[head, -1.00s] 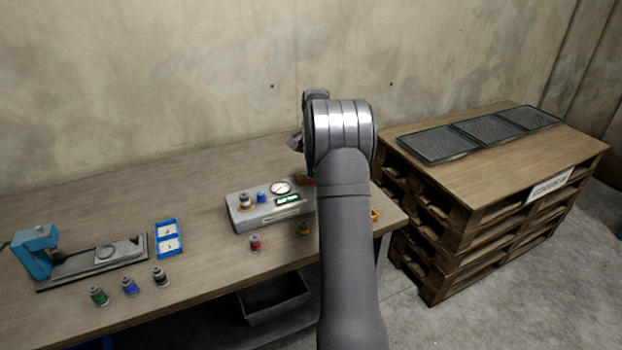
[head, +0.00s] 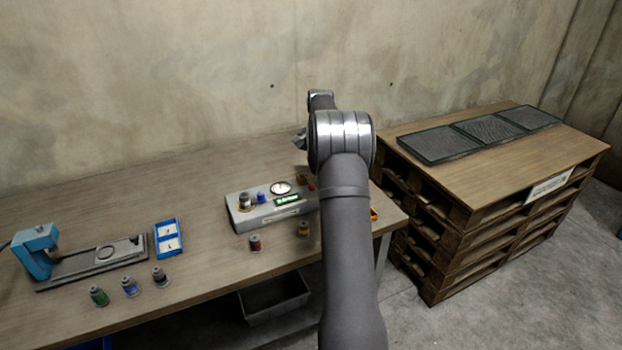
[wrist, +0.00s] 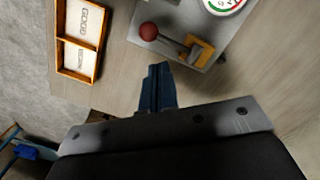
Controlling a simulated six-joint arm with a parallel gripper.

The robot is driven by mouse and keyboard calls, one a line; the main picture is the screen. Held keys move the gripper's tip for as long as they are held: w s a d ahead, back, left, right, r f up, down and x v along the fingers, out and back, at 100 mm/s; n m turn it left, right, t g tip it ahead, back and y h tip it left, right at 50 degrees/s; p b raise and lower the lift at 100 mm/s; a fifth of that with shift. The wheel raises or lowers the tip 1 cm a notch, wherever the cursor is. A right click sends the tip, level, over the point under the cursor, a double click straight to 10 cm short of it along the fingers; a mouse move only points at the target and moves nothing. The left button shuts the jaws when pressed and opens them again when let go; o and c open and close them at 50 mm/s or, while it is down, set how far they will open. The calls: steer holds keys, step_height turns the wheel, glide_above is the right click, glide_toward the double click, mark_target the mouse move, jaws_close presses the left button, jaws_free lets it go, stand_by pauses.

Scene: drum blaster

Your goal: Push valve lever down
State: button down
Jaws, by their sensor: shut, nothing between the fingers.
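The valve lever (wrist: 168,41) shows in the wrist view as a thin metal rod with a dark red ball knob (wrist: 149,31) at its left end. Its other end meets an orange-yellow bracket (wrist: 203,50) on the grey machine box (wrist: 188,17). The box also stands on the bench in the head view (head: 270,219), with the red knob (head: 311,188) at its right end. My gripper (wrist: 158,70) is shut and empty, just below the knob and lever in the wrist picture, apart from them in the image. Its height above the bench is unclear. My arm hides the fingertips in the head view.
A round gauge (head: 281,188) and lit green display (head: 288,199) are on the box. Several small capped bottles stand in front and to the left. An orange two-part tray (wrist: 82,39) lies near the lever. A pallet stack (head: 490,200) stands right of the bench.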

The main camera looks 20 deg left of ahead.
step_height(320, 180, up, 17)
steer(key=w, duration=0.1)
steer(key=shift+w+r, duration=0.15)
steer(key=shift+w, duration=0.2)
steer(key=shift+d, duration=0.1)
stand_by(0.6)
step_height(320, 180, down, 14)
steer(key=s, duration=0.1)
steer(key=shift+s+r, duration=0.15)
stand_by(0.5)
